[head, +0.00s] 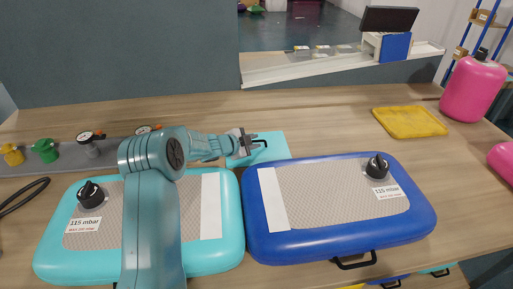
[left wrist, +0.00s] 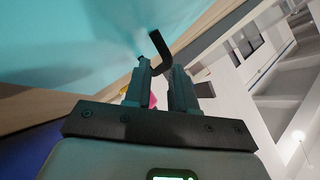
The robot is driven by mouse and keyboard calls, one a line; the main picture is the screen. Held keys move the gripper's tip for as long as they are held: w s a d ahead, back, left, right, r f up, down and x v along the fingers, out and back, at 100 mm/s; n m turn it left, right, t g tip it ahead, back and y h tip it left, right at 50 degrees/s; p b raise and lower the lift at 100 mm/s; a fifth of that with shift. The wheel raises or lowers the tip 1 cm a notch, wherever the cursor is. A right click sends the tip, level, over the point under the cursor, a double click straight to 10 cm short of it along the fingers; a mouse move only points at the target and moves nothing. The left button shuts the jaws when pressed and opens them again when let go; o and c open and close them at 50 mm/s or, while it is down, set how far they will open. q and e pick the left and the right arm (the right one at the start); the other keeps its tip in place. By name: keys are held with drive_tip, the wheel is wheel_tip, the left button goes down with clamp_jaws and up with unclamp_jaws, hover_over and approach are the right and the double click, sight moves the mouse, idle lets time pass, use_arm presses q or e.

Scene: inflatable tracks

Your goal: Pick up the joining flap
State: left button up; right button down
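The joining flap (head: 272,148) is a flat teal sheet lying on the table behind the two inflatable tracks, with a black handle loop (head: 260,143) on it. My left gripper (head: 248,143) is at the flap's left part, beside the handle. In the left wrist view, the gripper's two fingers (left wrist: 160,82) stand apart, with the curved black handle (left wrist: 163,50) at and partly between their tips. I see no firm grip on it. The flap's teal surface (left wrist: 80,35) fills the upper left there. My right gripper is not in view.
A teal track (head: 232,215) lies under my left arm, and a blue track (head: 425,215) lies to its right. A yellow cloth (head: 408,122) and a pink canister (head: 474,90) are at the right. Gauges and valves (head: 88,145) stand at the left. The table behind the flap is clear.

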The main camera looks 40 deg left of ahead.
use_arm(q)
drive_tip(key=shift+w, duration=0.1)
clamp_jaws()
